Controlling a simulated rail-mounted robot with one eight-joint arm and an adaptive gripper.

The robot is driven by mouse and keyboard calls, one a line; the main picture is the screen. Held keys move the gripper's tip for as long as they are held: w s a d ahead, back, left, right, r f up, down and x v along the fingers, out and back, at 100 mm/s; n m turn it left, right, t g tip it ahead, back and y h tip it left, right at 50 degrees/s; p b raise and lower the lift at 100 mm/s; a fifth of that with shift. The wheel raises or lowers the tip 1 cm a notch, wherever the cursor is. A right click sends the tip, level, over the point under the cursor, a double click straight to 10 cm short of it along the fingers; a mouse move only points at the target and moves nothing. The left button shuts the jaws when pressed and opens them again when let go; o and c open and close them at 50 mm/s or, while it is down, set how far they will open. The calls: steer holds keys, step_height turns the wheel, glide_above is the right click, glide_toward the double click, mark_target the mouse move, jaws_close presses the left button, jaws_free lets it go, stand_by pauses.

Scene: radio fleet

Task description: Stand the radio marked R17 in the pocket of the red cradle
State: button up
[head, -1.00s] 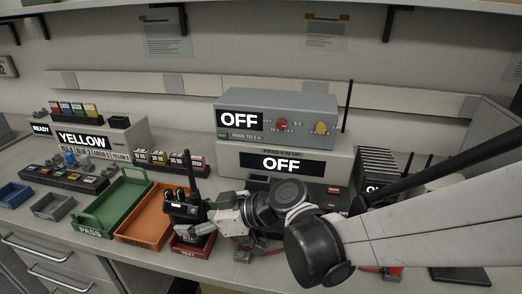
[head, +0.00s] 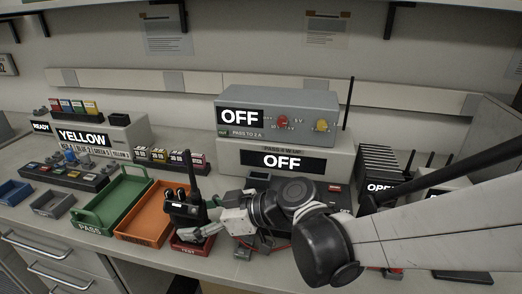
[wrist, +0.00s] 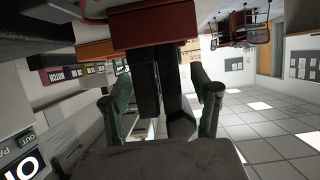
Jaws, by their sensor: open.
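The black radio (head: 184,213), with its antenna up, stands upright in the red cradle (head: 188,249) marked TEST. I cannot read a number on the radio. My gripper (head: 208,222) is beside the radio on its right, low near the cradle, with its fingers reaching towards it. In the wrist view my open gripper (wrist: 162,103) has its fingers on either side of the black radio (wrist: 146,88), with gaps showing. The red cradle also shows at the top of that view (wrist: 152,24). The pocket itself is hidden.
An orange tray (head: 146,238) and a green PASS tray (head: 85,222) lie left of the cradle. Grey boxes with OFF displays (head: 277,115) stand behind. A rack of black items (head: 379,160) stands at the right. The bench's front edge is close to the cradle.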

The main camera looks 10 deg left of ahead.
steer(key=v, duration=1)
steer(key=shift+d, duration=0.3)
steer(key=shift+r, duration=0.1)
steer(key=s+d+r+m+t+h+p, duration=0.1)
steer(key=d+r+m+t+h+p, duration=0.1)
steer(key=d+m, duration=0.4)
steer(key=s+d+r+m+t+h+p, duration=0.1)
steer(key=d+m+h, duration=0.5)
steer(key=d, duration=1)
steer(key=s+d+r+m+t+h+p, duration=0.1)
steer(key=d+r+m+t+h+p, duration=0.3)
steer(key=d, duration=0.8)
steer(key=m+h+p, duration=0.1)
steer(key=m+p, duration=0.1)
steer(key=p, duration=0.1)
steer(key=shift+s+r, duration=0.15)
steer(key=shift+r, duration=0.05)
